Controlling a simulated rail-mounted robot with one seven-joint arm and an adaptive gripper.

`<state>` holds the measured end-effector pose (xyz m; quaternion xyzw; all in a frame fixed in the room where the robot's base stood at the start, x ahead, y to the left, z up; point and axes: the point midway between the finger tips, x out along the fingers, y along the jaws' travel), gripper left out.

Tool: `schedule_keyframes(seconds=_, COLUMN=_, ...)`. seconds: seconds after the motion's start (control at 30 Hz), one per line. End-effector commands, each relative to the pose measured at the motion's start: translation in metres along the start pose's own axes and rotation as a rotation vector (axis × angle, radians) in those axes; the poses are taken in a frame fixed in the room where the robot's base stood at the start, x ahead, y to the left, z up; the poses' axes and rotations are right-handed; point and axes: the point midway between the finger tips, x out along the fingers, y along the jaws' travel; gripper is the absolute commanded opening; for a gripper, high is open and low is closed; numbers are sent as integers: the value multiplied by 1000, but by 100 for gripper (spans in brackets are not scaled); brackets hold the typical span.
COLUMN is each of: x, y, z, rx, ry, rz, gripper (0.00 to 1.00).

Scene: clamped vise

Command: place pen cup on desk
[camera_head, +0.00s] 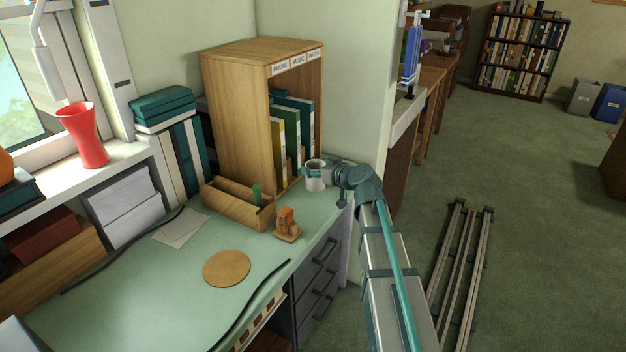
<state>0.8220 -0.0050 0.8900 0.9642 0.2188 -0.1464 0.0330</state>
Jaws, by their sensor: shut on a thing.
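A pale grey cup (316,184), which looks like the pen cup, is at the far right end of the green desk (150,275). It is upright, in front of the wooden shelf unit. My gripper (313,173) reaches it from the right and is shut on it near the rim. The fingers are small here and partly hide the cup. I cannot tell whether the cup's base touches the desk.
A wooden tray (235,205) and a small orange item on a wooden base (287,224) stand close by. A round cork mat (227,268) lies on the desk. The wooden shelf unit (235,115) holds binders. The desk is bare around the mat.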

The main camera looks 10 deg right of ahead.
Motion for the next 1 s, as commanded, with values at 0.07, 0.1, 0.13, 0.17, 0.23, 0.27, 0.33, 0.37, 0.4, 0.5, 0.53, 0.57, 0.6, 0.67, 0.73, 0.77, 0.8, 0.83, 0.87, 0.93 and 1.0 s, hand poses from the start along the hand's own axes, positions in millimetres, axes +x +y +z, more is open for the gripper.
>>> schedule_keyframes(seconds=0.07, x=10, y=2, z=6, rx=1, ry=-1, rz=-1, gripper=28)
schedule_keyframes(seconds=0.1, x=12, y=2, z=7, rx=1, ry=0, rz=-1, gripper=28)
schedule_keyframes(seconds=0.13, x=13, y=2, z=8, rx=1, ry=0, rz=-1, gripper=28)
schedule_keyframes(seconds=0.17, x=14, y=2, z=9, rx=0, ry=1, rz=0, gripper=28)
schedule_keyframes(seconds=0.23, x=16, y=2, z=10, rx=0, ry=1, rz=0, gripper=28)
schedule_keyframes(seconds=0.27, x=17, y=3, z=11, rx=0, ry=1, rz=0, gripper=28)
schedule_keyframes(seconds=0.33, x=23, y=3, z=14, rx=0, ry=0, rz=-1, gripper=28)
schedule_keyframes(seconds=0.37, x=26, y=4, z=17, rx=0, ry=-1, rz=-1, gripper=28)
schedule_keyframes(seconds=0.4, x=28, y=4, z=21, rx=1, ry=-2, rz=-2, gripper=28)
schedule_keyframes(seconds=0.5, x=30, y=3, z=35, rx=1, ry=-2, rz=0, gripper=28)
schedule_keyframes(seconds=0.53, x=31, y=4, z=38, rx=2, ry=-1, rz=0, gripper=28)
schedule_keyframes(seconds=0.57, x=32, y=4, z=41, rx=2, ry=-1, rz=-1, gripper=28)
schedule_keyframes(seconds=0.6, x=33, y=4, z=43, rx=1, ry=0, rz=0, gripper=28)
schedule_keyframes(seconds=0.67, x=34, y=4, z=45, rx=0, ry=0, rz=0, gripper=28)
schedule_keyframes(seconds=0.73, x=34, y=4, z=46, rx=0, ry=1, rz=0, gripper=28)
schedule_keyframes(seconds=0.77, x=34, y=4, z=45, rx=-1, ry=1, rz=0, gripper=28)
schedule_keyframes(seconds=0.8, x=34, y=4, z=45, rx=-1, ry=1, rz=0, gripper=28)
schedule_keyframes(seconds=0.83, x=34, y=4, z=45, rx=-1, ry=1, rz=0, gripper=28)
schedule_keyframes(seconds=0.87, x=34, y=4, z=45, rx=-1, ry=1, rz=0, gripper=28)
schedule_keyframes(seconds=0.93, x=34, y=4, z=46, rx=-1, ry=1, rz=0, gripper=28)
schedule_keyframes(seconds=1.0, x=34, y=4, z=48, rx=-1, ry=1, rz=0, gripper=28)
